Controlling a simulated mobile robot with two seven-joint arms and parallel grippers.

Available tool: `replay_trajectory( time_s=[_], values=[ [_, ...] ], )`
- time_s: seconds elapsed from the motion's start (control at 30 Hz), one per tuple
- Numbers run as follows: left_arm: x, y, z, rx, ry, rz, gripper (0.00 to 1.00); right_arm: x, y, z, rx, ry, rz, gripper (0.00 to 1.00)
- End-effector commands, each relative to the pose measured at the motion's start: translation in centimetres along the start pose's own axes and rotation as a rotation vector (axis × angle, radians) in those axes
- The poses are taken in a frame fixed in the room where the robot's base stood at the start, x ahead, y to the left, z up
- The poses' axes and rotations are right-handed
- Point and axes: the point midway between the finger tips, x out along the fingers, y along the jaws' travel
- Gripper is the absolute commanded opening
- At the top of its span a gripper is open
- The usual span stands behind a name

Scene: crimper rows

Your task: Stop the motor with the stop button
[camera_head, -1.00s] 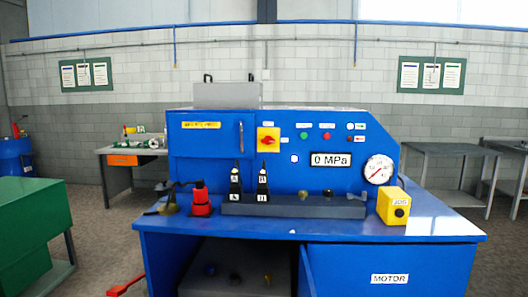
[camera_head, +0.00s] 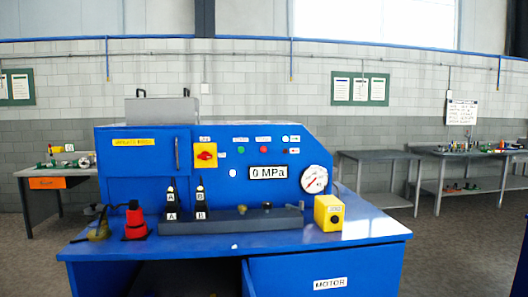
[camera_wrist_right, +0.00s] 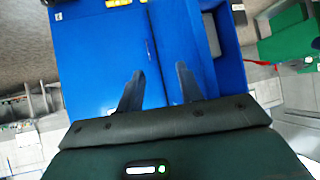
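The blue crimper machine (camera_head: 110,165) stands ahead in the head view. On its front panel are a green button (camera_head: 240,151) and a red button (camera_head: 265,150), side by side above the 0 MPa display (camera_head: 267,172). Their small labels are too blurred to read. The drawer front below carries a MOTOR label (camera_head: 330,283). My right gripper (camera_wrist_right: 160,75) shows only in the right wrist view, fingers apart and empty, over blue surfaces. Neither gripper shows in the head view.
A yellow box (camera_head: 328,213) with a button, a round gauge (camera_head: 314,179) and a red-yellow switch (camera_head: 205,155) are on the machine.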

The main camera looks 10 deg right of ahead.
Motion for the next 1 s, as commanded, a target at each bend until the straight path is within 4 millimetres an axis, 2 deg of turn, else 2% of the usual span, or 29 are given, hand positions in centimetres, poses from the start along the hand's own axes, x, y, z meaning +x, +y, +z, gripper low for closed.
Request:
replay_trajectory(
  time_s=[0.03,0.47,1.0],
  values=[
    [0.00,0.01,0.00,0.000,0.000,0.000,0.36,0.00,0.00,0.00,0.000,0.000,0.000,0.34],
    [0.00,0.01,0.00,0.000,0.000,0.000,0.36,0.00,0.00,-0.01,0.000,0.000,0.000,0.00],
    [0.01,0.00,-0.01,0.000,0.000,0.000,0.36,0.00,0.00,-0.01,0.000,0.000,0.000,0.00]
  ],
)
